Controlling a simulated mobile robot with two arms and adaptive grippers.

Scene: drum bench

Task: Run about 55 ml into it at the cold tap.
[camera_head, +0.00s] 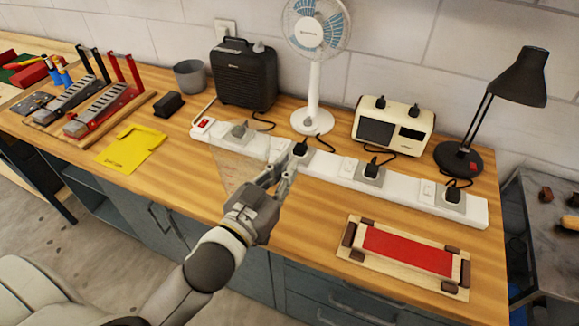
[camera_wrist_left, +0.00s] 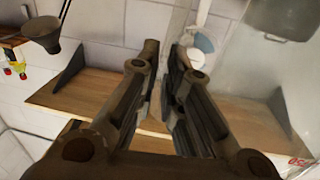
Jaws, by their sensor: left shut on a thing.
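My left gripper (camera_head: 279,174) is over the bench, in front of the white power strip. It is shut on a clear see-through vessel (camera_head: 236,168), which looks tilted and is hard to make out against the wood. In the left wrist view the gripper's fingers (camera_wrist_left: 165,55) are close together, with the clear vessel (camera_wrist_left: 285,105) filling the right side. A red marking that seems to read 50 shows on its wall. I see no liquid in it. No tap is in either view. My right gripper is not in view.
The power strip (camera_head: 330,172) with several plugs runs along the bench (camera_head: 185,185). Behind it stand a black box (camera_head: 245,75), a fan (camera_head: 315,80), a cream device (camera_head: 393,125) and a black lamp (camera_head: 459,159). A yellow sheet (camera_head: 131,149) and a red-padded board (camera_head: 408,250) lie nearer.

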